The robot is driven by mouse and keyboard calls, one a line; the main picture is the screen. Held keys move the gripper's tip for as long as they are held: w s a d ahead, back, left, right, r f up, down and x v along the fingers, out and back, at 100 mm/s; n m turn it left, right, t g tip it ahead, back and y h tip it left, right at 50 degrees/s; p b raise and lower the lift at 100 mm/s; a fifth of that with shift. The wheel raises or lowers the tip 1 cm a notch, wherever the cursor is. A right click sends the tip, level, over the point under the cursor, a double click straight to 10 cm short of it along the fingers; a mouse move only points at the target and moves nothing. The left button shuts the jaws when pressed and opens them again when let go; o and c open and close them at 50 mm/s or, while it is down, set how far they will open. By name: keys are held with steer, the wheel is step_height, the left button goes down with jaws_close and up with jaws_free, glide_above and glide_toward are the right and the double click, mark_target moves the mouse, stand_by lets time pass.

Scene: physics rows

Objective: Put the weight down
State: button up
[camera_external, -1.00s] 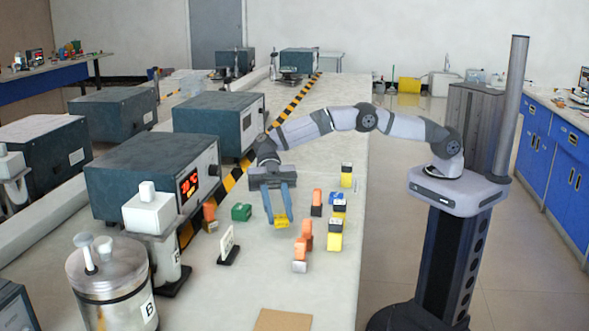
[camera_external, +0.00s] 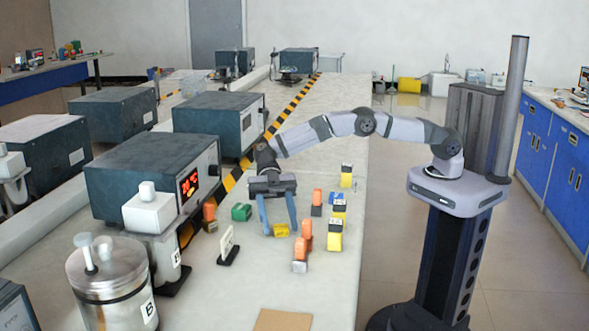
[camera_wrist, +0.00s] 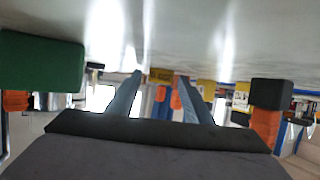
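The weight appears to be the small yellow block (camera_external: 281,230), which rests on the white bench top. My gripper (camera_external: 281,231) points down over it, one finger on each side. In the wrist view, my gripper (camera_wrist: 160,76) has its fingers spread, with a narrow gap on each side of the yellow block (camera_wrist: 161,75). The gripper is open and the block is between the fingertips, not clamped.
A green block (camera_external: 241,212) and a small white sign (camera_external: 227,243) stand to the left. Orange-and-grey weights (camera_external: 300,252) and yellow-and-black weights (camera_external: 335,241) stand to the right. A brown pad (camera_external: 283,320) lies at the front. Instrument boxes (camera_external: 150,180) line the left.

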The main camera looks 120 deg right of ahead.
steer(key=shift+r, duration=0.1)
steer(key=shift+r+p, duration=0.15)
steer(key=shift+p, duration=0.2)
steer(key=shift+s+d, duration=0.1)
steer(key=shift+d, duration=0.3)
steer(key=b+v, duration=0.2)
steer(key=v, duration=0.7)
steer(key=shift+v, duration=1.1)
